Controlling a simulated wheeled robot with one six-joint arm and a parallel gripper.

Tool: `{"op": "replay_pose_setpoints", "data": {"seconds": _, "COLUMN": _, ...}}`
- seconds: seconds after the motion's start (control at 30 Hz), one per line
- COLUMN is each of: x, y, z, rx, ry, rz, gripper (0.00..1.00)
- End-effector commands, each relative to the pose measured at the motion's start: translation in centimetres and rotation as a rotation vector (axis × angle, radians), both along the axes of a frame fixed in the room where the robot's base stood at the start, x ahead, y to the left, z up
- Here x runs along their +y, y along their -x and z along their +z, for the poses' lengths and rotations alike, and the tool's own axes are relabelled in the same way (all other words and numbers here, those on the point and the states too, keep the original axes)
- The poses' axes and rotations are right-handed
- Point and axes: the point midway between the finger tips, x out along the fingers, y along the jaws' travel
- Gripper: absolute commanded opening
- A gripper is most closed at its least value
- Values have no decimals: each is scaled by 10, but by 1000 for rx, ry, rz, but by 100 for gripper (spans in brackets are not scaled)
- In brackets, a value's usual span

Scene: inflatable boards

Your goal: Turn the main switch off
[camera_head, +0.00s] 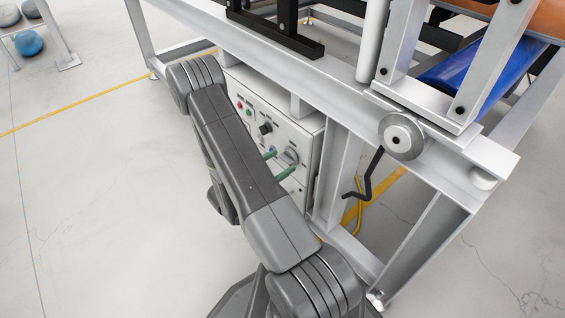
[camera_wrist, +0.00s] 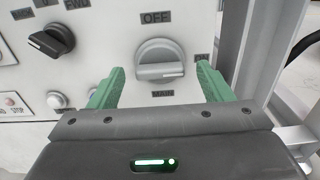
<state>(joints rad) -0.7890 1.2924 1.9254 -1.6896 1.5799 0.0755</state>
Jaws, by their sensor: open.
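The main switch (camera_wrist: 160,62) is a round grey rotary knob on the white control panel, with an OFF label above it, MAIN below it and a small, partly hidden label at its right. Its bar handle lies about level, across the knob rather than up toward OFF. The switch also shows in the head view (camera_head: 291,156). My gripper (camera_wrist: 160,69) is open, its green fingers to the left and right of the knob, with a gap on both sides. In the head view my gripper (camera_head: 282,161) is close in front of the panel.
A black selector knob (camera_wrist: 52,40) marked FWD and BACK sits left of the switch. A stop button (camera_wrist: 14,103) and a small round button (camera_wrist: 57,100) are lower left. A metal frame post (camera_head: 335,170) stands right of the panel (camera_head: 305,135), with a black crank (camera_head: 368,180) beyond.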

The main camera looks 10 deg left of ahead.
Motion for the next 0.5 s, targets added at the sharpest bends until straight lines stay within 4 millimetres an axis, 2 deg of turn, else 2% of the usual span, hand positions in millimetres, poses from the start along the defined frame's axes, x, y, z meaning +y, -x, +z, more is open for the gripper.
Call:
{"op": "replay_pose_setpoints", "data": {"seconds": 0.2, "x": -10, "y": -13, "z": 0, "rx": -1, "ry": -1, "rz": -1, "gripper": 73}}
{"op": "replay_pose_setpoints", "data": {"seconds": 0.5, "x": -11, "y": -15, "z": 0, "rx": 0, "ry": 0, "rz": 0, "gripper": 73}}
